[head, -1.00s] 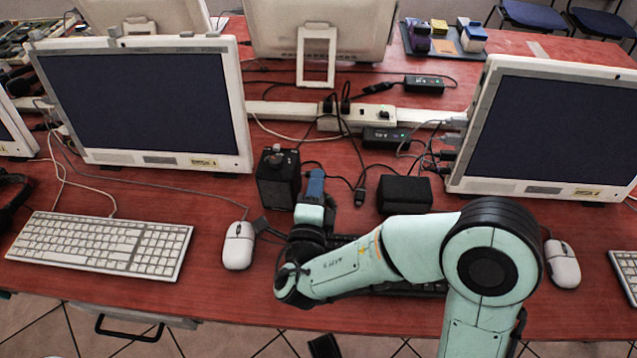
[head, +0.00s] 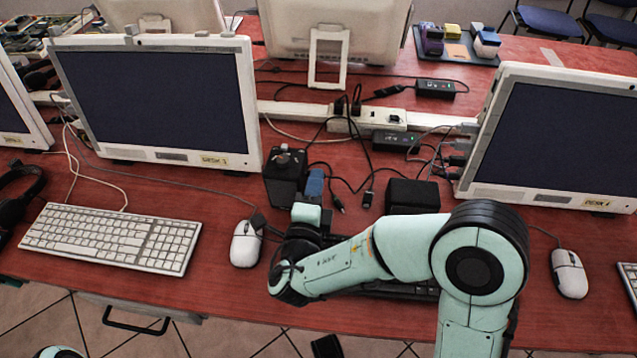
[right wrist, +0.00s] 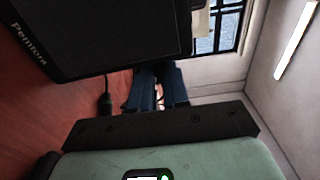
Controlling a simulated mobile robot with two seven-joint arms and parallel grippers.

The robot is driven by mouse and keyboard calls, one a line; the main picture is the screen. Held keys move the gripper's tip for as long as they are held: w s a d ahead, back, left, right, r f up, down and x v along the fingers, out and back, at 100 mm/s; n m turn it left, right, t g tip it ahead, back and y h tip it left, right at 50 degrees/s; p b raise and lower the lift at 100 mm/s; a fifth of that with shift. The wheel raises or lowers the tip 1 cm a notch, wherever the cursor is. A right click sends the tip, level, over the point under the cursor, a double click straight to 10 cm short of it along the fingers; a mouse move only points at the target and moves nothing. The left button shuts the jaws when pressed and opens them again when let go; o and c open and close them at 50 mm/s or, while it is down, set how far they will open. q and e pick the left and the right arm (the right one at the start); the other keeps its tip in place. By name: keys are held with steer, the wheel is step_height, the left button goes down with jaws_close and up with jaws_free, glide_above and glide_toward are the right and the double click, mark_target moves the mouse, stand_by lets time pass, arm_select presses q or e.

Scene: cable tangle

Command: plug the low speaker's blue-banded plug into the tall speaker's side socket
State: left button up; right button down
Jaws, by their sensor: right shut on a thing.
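The tall speaker (head: 284,180) is a black upright box left of centre on the red table. The low speaker (head: 412,196) is a small black box farther right. My right gripper (head: 313,187) has blue fingers and is close by the tall speaker's right side. The side socket is not visible. My left gripper is out of view.
Two loose cable ends, (head: 338,204) and (head: 368,198), lie between the speakers. A power strip (head: 375,120) and adapters run behind. A mouse (head: 245,244) and keyboard (head: 110,238) are left; monitors stand on both sides. My right arm covers the table's front middle.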

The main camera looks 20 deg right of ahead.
steer(key=shift+w+a+f, duration=0.15)
steer(key=shift+w+a, duration=0.05)
steer(key=shift+a, duration=0.2)
stand_by(0.3)
steer(key=c, duration=1)
jaws_free()
steer(key=shift+c, duration=0.2)
